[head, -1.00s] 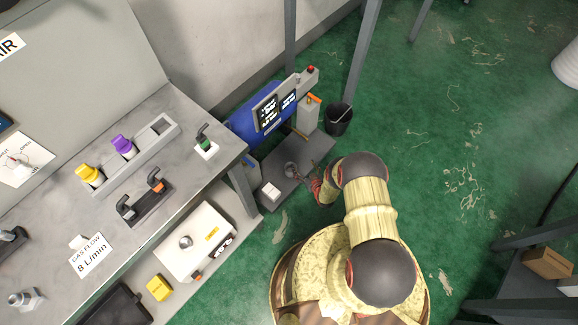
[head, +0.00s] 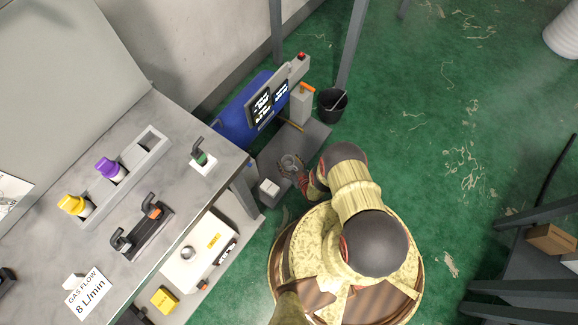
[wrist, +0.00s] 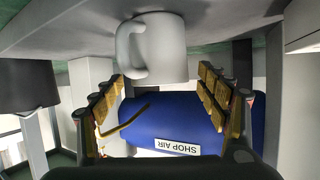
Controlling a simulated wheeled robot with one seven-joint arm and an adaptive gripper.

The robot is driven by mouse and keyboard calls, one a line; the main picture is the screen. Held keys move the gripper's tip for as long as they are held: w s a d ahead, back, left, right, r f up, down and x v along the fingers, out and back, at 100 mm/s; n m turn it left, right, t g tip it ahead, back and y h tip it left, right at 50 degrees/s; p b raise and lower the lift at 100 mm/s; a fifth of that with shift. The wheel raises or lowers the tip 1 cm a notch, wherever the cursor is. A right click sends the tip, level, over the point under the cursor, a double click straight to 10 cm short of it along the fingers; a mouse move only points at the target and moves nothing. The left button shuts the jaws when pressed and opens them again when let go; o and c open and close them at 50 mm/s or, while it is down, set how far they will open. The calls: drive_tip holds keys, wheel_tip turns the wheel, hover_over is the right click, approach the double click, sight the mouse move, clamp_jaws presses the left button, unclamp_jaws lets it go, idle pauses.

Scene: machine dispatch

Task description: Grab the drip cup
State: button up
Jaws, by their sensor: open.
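The drip cup (wrist: 158,50) is a plain light-grey mug, close up between the far ends of my fingers in the wrist view, which is upside down. Its handle is on the left in that view. In the head view the cup (head: 288,161) stands on the low grey platform (head: 268,158). My gripper (wrist: 160,84) is open, with one yellow-padded finger to each side and the cup just beyond or at the tips; contact cannot be told. In the head view my gripper (head: 297,172) is small, right beside the cup.
A blue tank (wrist: 165,120) labelled SHOP AIR lies behind the cup. A dark bucket (head: 332,104) stands to the right, and the workbench (head: 150,210) is at left. Green floor is open at right.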

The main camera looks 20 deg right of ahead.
drive_tip(key=shift+x, duration=0.8)
drive_tip(key=shift+c, duration=0.6)
drive_tip(key=c, duration=1.1)
